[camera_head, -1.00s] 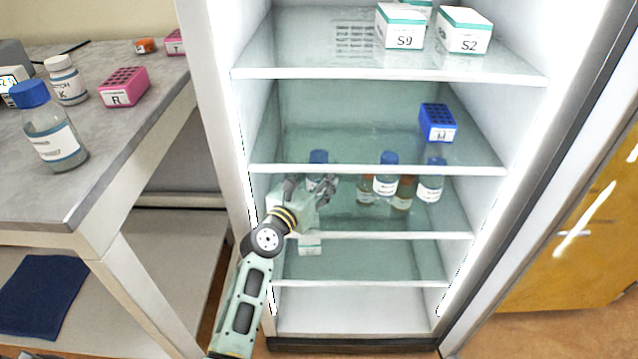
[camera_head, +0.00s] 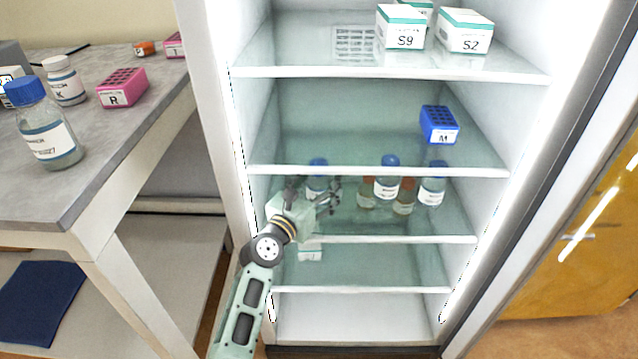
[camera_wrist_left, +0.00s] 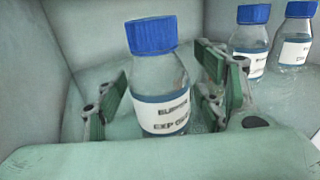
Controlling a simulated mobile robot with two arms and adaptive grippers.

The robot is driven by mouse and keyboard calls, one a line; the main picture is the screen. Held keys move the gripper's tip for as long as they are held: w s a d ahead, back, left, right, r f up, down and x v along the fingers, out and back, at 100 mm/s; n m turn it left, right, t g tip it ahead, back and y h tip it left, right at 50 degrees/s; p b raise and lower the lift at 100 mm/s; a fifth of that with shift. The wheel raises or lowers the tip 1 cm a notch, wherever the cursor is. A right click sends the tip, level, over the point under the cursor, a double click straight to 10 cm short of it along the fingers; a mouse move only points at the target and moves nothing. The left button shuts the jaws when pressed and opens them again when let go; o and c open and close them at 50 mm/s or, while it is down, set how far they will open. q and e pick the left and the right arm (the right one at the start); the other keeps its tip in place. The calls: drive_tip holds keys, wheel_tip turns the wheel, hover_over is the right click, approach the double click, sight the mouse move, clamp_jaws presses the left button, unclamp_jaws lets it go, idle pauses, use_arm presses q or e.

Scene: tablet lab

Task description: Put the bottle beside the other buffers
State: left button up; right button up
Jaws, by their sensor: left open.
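A clear bottle with a blue cap (camera_head: 317,168) stands upright on the fridge's third shelf, at the left. My left gripper (camera_head: 315,194) is at this bottle. In the left wrist view, its open fingers (camera_wrist_left: 160,108) are on either side of the bottle (camera_wrist_left: 158,75), with a gap visible on the left; contact on the right is unclear. Two more blue-capped bottles (camera_head: 387,183) (camera_head: 433,188) stand further right on that shelf; they also show in the wrist view (camera_wrist_left: 250,40). Another blue-capped buffer bottle (camera_head: 48,132) stands on the bench. My right gripper is not in view.
Brown bottles (camera_head: 404,198) stand among the blue-capped ones. A blue rack M (camera_head: 438,125) is on the shelf above, boxes S9 (camera_head: 401,28) and S2 (camera_head: 464,31) on top. A white box (camera_head: 310,253) sits below. The fridge door (camera_head: 545,195) is open at right.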

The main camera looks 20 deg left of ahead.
use_arm(q)
drive_tip(key=shift+s+r, duration=0.1)
drive_tip(key=shift+r, duration=0.05)
drive_tip(key=s, duration=0.4)
drive_tip(key=s+a+p, duration=0.1)
drive_tip(key=s, duration=0.2)
drive_tip(key=s+a, duration=0.1)
drive_tip(key=s, duration=0.3)
drive_tip(key=shift+s+a+p, duration=0.15)
drive_tip(key=shift+s+p, duration=0.15)
drive_tip(key=shift+p, duration=0.1)
drive_tip(key=s+d+f+m+g+h, duration=0.1)
drive_tip(key=s+d+f+m+g, duration=0.4)
drive_tip(key=m, duration=0.5)
drive_tip(key=s+d+f+m+g+h, duration=0.1)
drive_tip(key=s+d+f+m+g, duration=0.3)
drive_tip(key=s+m, duration=0.55)
drive_tip(key=s+a+f+m+g+y, duration=0.2)
drive_tip(key=s+a+m, duration=0.2)
drive_tip(key=s+m, duration=0.3)
drive_tip(key=s+a+f+m+g+y, duration=0.3)
drive_tip(key=s+m, duration=0.5)
drive_tip(key=m, duration=0.1)
drive_tip(key=shift+a+f, duration=0.2)
drive_tip(key=shift+a, duration=0.15)
drive_tip(key=shift+w, duration=0.1)
